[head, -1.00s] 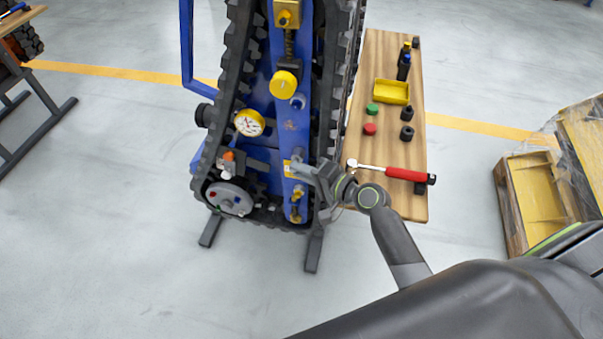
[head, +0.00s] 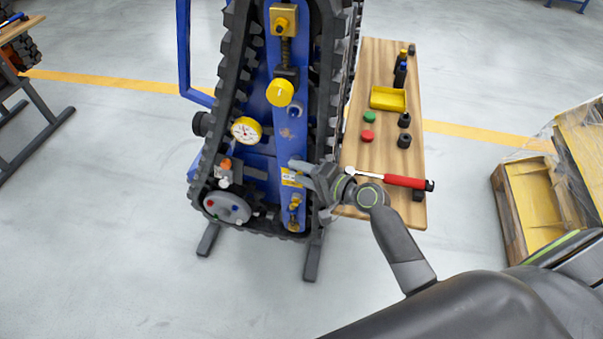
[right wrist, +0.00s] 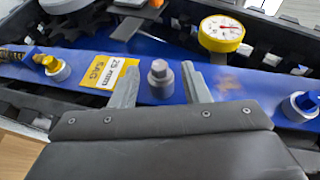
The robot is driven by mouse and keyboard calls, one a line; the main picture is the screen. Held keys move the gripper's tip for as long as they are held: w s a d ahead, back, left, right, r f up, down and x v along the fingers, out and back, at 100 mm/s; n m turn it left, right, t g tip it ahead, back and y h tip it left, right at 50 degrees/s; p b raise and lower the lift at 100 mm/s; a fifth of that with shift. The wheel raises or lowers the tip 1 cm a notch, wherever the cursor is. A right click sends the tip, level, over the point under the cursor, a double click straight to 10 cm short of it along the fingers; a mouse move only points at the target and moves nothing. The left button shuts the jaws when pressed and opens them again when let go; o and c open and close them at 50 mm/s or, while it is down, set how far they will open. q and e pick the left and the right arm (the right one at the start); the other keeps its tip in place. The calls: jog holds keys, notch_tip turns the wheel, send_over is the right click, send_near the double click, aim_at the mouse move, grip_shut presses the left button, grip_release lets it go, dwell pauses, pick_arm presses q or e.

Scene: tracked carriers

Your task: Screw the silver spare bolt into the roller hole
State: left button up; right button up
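The silver bolt (right wrist: 160,75) stands in a round collar on the blue frame, between the fingers of my right gripper in the right wrist view (right wrist: 160,85). The fingers are open, one on each side, with gaps to the bolt. In the head view my right gripper (head: 296,168) is at the blue frame (head: 290,135), and the bolt is hidden there. A grey roller disc (head: 222,208) with small coloured bolts sits at the lower left of the track. I cannot make out an empty hole in it. My left gripper is not in view.
A gold bolt (right wrist: 50,65) and a blue bolt (right wrist: 300,105) flank the silver one. A yellow label (right wrist: 105,73) and a dial gauge (right wrist: 222,33) are close by. A wooden table (head: 380,155) holds a red-handled wrench (head: 400,180) and a yellow tray (head: 388,98).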

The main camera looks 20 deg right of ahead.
jog(key=shift+s, duration=0.1)
dwell(0.3)
jog(key=b+v, duration=0.3)
jog(key=v, duration=1.4)
jog(key=shift+s+d, duration=0.1)
